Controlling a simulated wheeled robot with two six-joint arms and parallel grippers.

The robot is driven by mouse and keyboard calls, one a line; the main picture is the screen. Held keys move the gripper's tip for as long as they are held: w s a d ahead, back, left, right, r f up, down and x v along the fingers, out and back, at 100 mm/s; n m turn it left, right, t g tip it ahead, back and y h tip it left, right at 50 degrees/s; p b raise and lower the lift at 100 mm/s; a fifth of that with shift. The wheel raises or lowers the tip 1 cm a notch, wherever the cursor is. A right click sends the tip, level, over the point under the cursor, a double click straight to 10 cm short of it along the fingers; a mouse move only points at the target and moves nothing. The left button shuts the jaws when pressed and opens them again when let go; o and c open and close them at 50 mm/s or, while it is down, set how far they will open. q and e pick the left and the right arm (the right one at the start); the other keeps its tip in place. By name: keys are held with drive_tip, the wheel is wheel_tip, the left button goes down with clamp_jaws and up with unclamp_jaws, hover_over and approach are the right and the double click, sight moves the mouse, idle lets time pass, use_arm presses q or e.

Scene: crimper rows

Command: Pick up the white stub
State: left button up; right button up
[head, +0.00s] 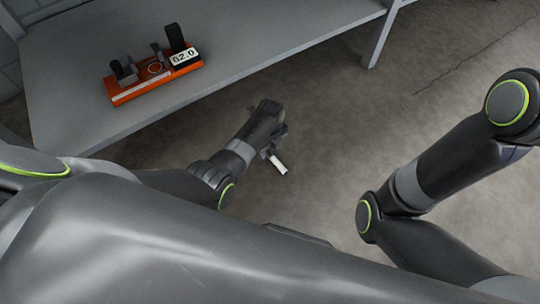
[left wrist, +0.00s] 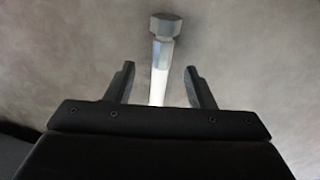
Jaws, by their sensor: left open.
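The white stub (head: 278,165) shows in the head view just below my left gripper (head: 274,142), over the bare floor. In the left wrist view the stub (left wrist: 160,72) is a pale shaft with a wider, grey, faceted head at its far end. My left gripper (left wrist: 160,70) is open, with one finger on each side of the shaft and a visible gap to both. The head lies beyond the fingertips. The shaft's near end is hidden behind the gripper body. I cannot tell the height between fingers and stub. My right gripper is not in view.
A grey table (head: 250,35) stands at the upper left, its front edge near my left arm. An orange fixture (head: 152,82) with dark upright parts and a display reading 62.0 sits on it. A table leg (head: 378,40) is at the top. The floor to the right is clear.

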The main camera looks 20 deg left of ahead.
sight(270, 153)
use_arm(q)
wheel_tip(270, 153, down, 2)
drive_tip(key=shift+w+a+f+b, duration=0.1)
drive_tip(key=shift+w+f+b, duration=0.1)
drive_tip(key=shift+b, duration=0.95)
drive_tip(key=shift+f+b, duration=0.7)
drive_tip(key=shift+f, duration=0.05)
clamp_jaws()
